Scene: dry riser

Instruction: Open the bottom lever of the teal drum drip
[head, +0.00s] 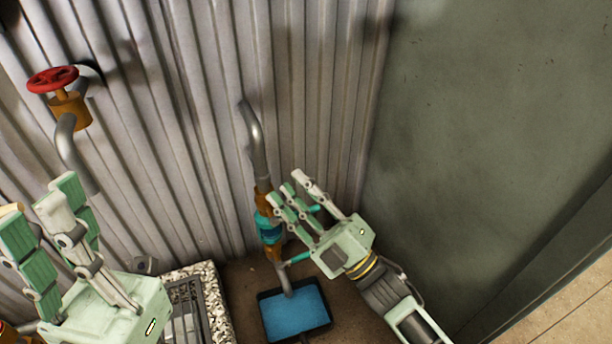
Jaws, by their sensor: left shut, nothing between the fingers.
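The teal drum drip (267,229) is a teal body with brown-orange fittings on a grey pipe low on the corrugated wall. Its bottom teal lever (299,257) sticks out to the right, just under my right gripper's palm. Another teal piece (315,209) shows among that gripper's fingers. My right gripper (287,188) is right of the drum, its fingers pointing up and left, partly hiding the fittings. I cannot tell its jaw state or whether it touches the drip. My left gripper (44,203) is shut and empty at the far left, away from the drip.
A blue-filled dark tray (328,325) lies under the pipe outlet. A red handwheel valve (53,79) is on the wall at upper left. A pebble-edged grate (221,303) is left of the tray. A plain grey-green wall (490,130) bounds the right.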

